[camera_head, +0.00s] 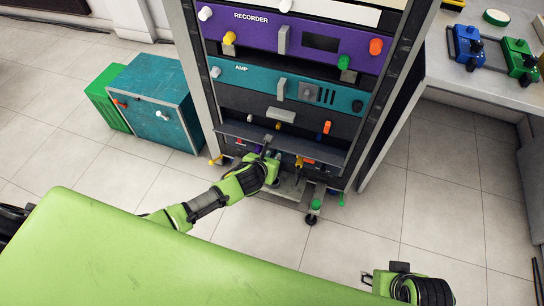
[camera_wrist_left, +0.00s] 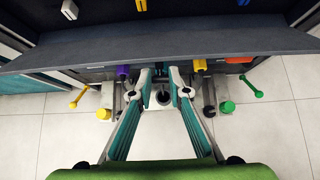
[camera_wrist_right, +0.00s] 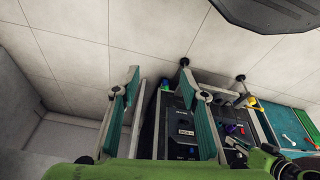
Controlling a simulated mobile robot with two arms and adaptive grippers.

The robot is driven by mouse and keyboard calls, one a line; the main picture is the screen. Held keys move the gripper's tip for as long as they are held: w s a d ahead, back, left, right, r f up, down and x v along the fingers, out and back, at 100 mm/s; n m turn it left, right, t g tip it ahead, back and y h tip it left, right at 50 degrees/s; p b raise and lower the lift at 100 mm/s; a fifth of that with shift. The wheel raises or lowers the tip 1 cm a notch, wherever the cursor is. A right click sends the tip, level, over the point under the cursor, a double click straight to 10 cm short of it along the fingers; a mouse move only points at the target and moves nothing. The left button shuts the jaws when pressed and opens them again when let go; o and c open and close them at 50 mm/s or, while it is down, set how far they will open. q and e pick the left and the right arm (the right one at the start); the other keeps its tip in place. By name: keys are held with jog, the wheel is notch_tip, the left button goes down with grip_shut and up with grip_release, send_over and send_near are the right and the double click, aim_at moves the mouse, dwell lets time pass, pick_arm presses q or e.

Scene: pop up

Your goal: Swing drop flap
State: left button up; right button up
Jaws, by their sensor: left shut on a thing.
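The drop flap (camera_head: 290,140) is a dark grey panel low in the equipment rack. It sticks out toward me, tilted, below the teal AMP unit. It also spans the top of the left wrist view (camera_wrist_left: 220,48). My left gripper (camera_head: 268,150) is at the flap's front edge, left of its middle. In the left wrist view the left fingertips (camera_wrist_left: 160,73) meet at that edge, shut on the flap; the exact contact is partly hidden. My right gripper (camera_head: 367,279) is low at the right of the head view, away from the flap. Its fingers (camera_wrist_right: 166,82) are apart and empty.
The rack (camera_head: 200,75) stands on casters, with a purple RECORDER unit (camera_head: 320,42) and AMP unit (camera_head: 290,86) above the flap. Colored knobs and levers project around it. A teal cabinet (camera_head: 150,95) stands left; a bench (camera_head: 480,80) with pedals is right. Floor is clear in front.

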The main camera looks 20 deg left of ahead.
pick_arm(q)
jog(key=shift+w+r, duration=0.1)
jog(key=shift+w+r+p, duration=0.2)
jog(key=shift+r+p, duration=0.45)
jog(key=shift+w+r+p, duration=0.2)
jog(key=shift+r+p, duration=0.4)
jog(key=shift+p, duration=0.05)
pick_arm(e)
notch_tip(320, 180, down, 9)
jog(key=shift+s+f, duration=0.15)
jog(key=shift+s, duration=0.05)
jog(key=shift+a, duration=0.1)
pick_arm(q)
jog(key=shift+w+r+p, duration=0.3)
jog(key=shift+r+p, duration=0.2)
jog(key=shift+r, duration=0.05)
jog(key=shift+w+r+p, duration=0.4)
jog(key=shift+r+p, duration=0.15)
pick_arm(e)
notch_tip(320, 180, down, 7)
jog(key=s+g, duration=0.1)
jog(key=s, duration=0.1)
jog(key=shift+s, duration=0.4)
pick_arm(q)
jog(key=shift+r, duration=0.1)
pick_arm(e)
jog(key=shift+d, duration=0.2)
